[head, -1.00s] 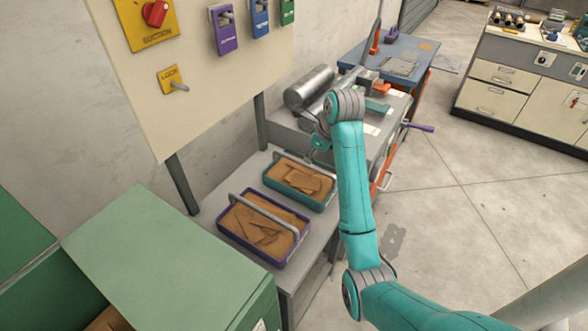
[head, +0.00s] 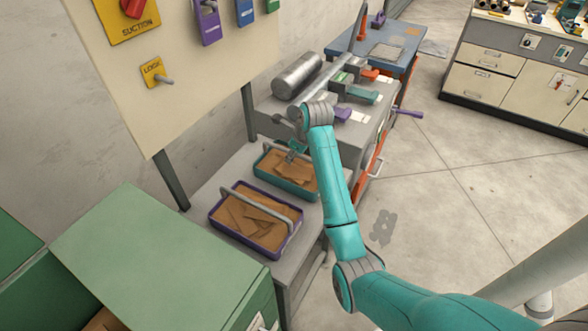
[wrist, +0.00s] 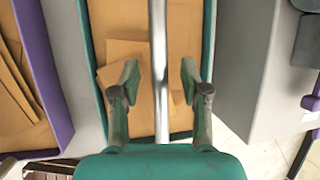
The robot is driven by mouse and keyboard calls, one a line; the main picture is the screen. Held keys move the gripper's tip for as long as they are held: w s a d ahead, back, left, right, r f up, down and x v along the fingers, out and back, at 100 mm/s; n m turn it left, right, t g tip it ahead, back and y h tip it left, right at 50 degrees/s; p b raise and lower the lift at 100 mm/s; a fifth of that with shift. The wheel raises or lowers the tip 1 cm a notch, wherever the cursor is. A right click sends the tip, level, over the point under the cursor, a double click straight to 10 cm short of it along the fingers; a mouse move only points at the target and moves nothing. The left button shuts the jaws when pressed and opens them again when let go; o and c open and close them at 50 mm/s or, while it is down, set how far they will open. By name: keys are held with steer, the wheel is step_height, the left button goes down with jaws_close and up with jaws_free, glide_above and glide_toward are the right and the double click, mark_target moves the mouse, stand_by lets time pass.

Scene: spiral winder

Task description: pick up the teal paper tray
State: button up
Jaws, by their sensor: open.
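The teal paper tray (head: 290,185) stands on the grey bench beside the purple tray. It holds brown paper pieces and has a grey bar handle across its top. In the wrist view the teal tray (wrist: 208,45) lies below my gripper, and its handle (wrist: 159,60) runs between the two fingers. My gripper (wrist: 157,80) is open, with one finger on each side of the handle; neither finger clearly touches it. In the head view my gripper (head: 292,154) is over the tray and partly hides the handle.
The purple tray (head: 245,245) with brown paper stands close to the left of the teal tray. A grey machine with a metal roller (head: 298,76) stands just behind. A green cabinet (head: 155,260) is at the front left. Open floor (head: 440,200) lies to the right.

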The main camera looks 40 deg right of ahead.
steer(key=shift+w+f, duration=0.15)
steer(key=shift+f, duration=0.15)
steer(key=shift+c, duration=0.3)
jaws_close()
steer(key=shift+r, duration=0.1)
step_height(320, 180, up, 10)
steer(key=c, duration=0.7)
jaws_free()
jaws_close()
